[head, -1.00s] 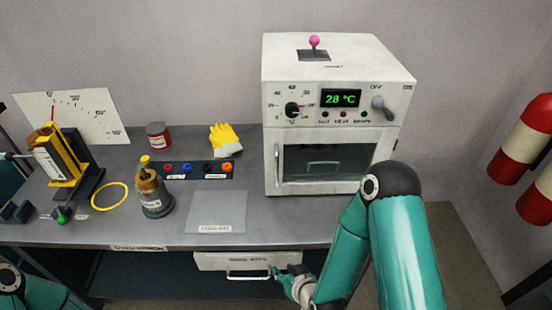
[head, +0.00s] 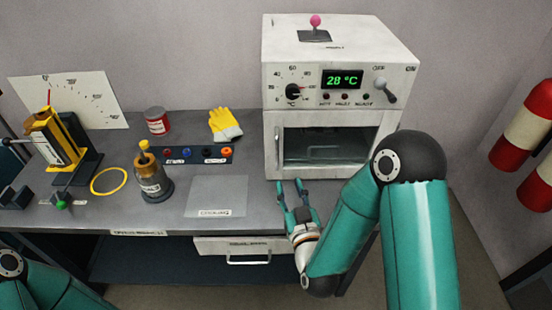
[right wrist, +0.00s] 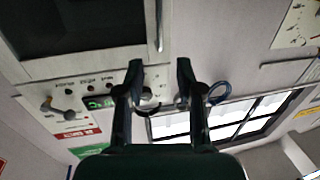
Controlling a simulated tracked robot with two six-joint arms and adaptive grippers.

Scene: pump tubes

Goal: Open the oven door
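The white oven (head: 390,62) stands at the back right of the bench. Its glass-fronted door (head: 325,147) is shut. The door's upright handle (head: 278,160) is at its left edge. My right gripper (head: 289,182) is open and empty, fingers pointing up toward the oven, just below and in front of the handle. In the right wrist view the open fingers (right wrist: 160,68) show nothing between them at the tips. There the dark door window (right wrist: 75,25) is at upper left, with the handle (right wrist: 159,24) beside it, apart from the fingers. My left gripper is out of view.
The oven's display (head: 342,79) reads 28 °C and its lever (head: 385,90) hangs at the right. A drawer (head: 215,246) is below.

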